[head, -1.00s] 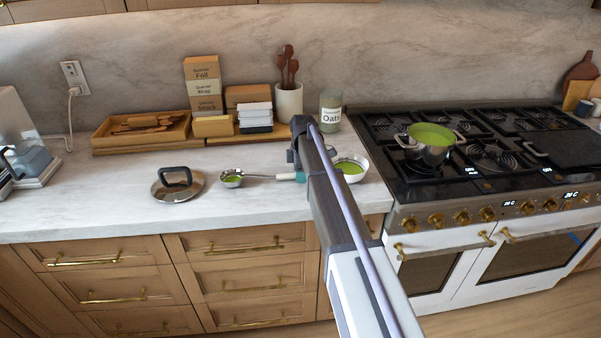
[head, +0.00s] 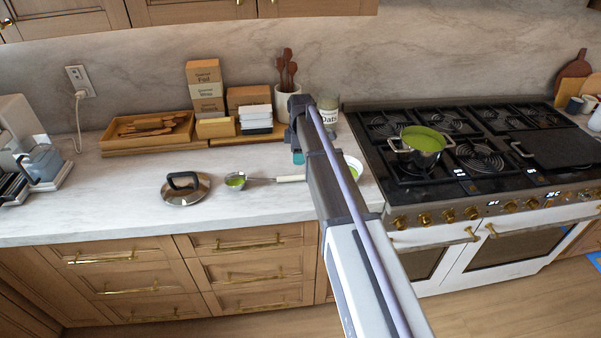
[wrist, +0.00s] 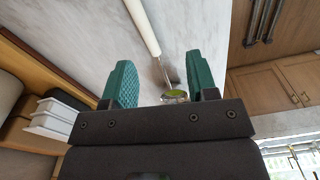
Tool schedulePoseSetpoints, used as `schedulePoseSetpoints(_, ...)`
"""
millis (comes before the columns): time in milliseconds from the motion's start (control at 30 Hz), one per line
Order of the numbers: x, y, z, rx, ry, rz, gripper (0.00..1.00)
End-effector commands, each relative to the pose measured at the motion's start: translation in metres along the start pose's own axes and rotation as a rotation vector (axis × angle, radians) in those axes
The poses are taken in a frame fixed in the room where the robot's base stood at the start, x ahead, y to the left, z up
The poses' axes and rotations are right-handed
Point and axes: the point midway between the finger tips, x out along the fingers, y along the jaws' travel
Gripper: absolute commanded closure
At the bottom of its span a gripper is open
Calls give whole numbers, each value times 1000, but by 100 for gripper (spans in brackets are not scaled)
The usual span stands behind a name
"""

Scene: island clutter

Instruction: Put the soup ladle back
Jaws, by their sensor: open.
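The soup ladle (head: 262,180) lies on the marble counter, its steel bowl with green soup to the left and its pale handle to the right. In the wrist view the ladle's pale handle (wrist: 143,27) shows beyond the fingers, with its bowl partly hidden behind the gripper body. My gripper (wrist: 160,85) is open, its two green fingers apart with nothing gripped. In the head view the gripper (head: 298,158) is above the counter, behind the ladle's handle end. A steel pot (head: 420,157) of green soup sits on the stove. A white bowl (head: 354,166) is partly hidden by my arm.
A pot lid (head: 186,190) lies left of the ladle. Behind are a wooden tray (head: 148,144), stacked boxes (head: 206,92), white containers (head: 256,119), a utensil crock (head: 285,103) and an oats jar (head: 328,112). The counter's front left is clear.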

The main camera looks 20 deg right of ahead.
Motion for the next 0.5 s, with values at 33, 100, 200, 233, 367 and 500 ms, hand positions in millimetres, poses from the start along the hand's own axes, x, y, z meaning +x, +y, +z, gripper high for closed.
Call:
schedulePoseSetpoints(33, 1, -52, -1, 115, -4, 0, 47)
schedulePoseSetpoints(100, 2, -123, -4, 359, -11, 2, 47)
schedulePoseSetpoints(200, 2, -221, -1, 737, -19, 11, 47)
schedulePoseSetpoints(233, 2, -245, 1, 839, -21, 14, 47)
schedulePoseSetpoints(367, 3, -311, 8, 1153, -26, 26, 47)
schedulePoseSetpoints(500, 3, -319, 8, 1242, -26, 30, 47)
